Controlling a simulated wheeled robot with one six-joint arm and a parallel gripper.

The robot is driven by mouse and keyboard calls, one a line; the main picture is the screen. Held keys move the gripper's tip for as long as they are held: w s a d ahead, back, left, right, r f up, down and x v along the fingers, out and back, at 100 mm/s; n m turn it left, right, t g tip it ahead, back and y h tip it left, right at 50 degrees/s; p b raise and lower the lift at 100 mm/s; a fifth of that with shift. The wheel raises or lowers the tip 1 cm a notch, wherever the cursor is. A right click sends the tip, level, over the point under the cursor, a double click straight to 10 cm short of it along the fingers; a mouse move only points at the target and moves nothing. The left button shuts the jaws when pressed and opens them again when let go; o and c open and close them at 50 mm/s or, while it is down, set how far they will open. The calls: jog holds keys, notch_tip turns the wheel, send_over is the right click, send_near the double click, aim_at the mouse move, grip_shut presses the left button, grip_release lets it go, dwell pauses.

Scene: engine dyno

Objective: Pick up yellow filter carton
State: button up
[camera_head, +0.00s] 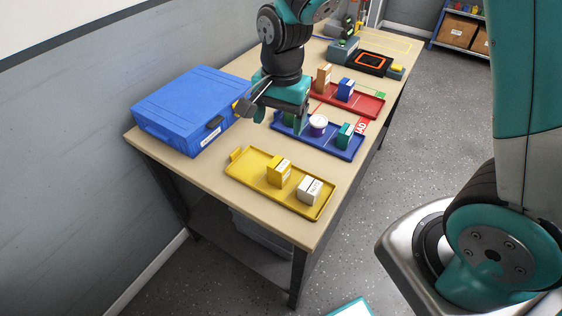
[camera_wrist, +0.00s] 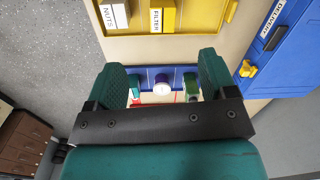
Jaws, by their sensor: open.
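The yellow filter carton (camera_head: 279,173) stands upright in the yellow tray (camera_head: 246,178) at the near end of the bench. It also shows at the top of the wrist view (camera_wrist: 162,17), with FILTER on its label. A white carton (camera_head: 309,190) labelled NUTS stands beside it in the same tray, to its right in the head view. My gripper (camera_head: 286,112) is over the blue tray, beyond the yellow tray and apart from the filter carton. In the wrist view my gripper (camera_wrist: 164,78) has its fingers spread, with nothing held between them.
The blue tray (camera_head: 337,150) holds a white and purple jar (camera_head: 318,125), a teal carton (camera_head: 345,135) and a green item. The red tray (camera_head: 372,105) behind holds brown and blue cartons. A large blue case (camera_head: 190,105) stands left, near the wall. The bench's near corner is bare.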

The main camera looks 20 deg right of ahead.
aim_at(280, 163)
jog(key=f, duration=0.4)
jog(key=w+f+m+p, duration=0.1)
jog(key=f, duration=0.4)
jog(key=d+f+m+p, duration=0.1)
jog(key=f, duration=0.3)
jog(key=shift+w+f+h, duration=0.15)
jog(key=shift+w+h, duration=0.15)
jog(key=shift+w, duration=0.05)
jog(key=shift+a+f+p, duration=0.2)
jog(key=shift+f+p, duration=0.7)
jog(key=shift+f, duration=2.05)
jog(key=c, duration=1)
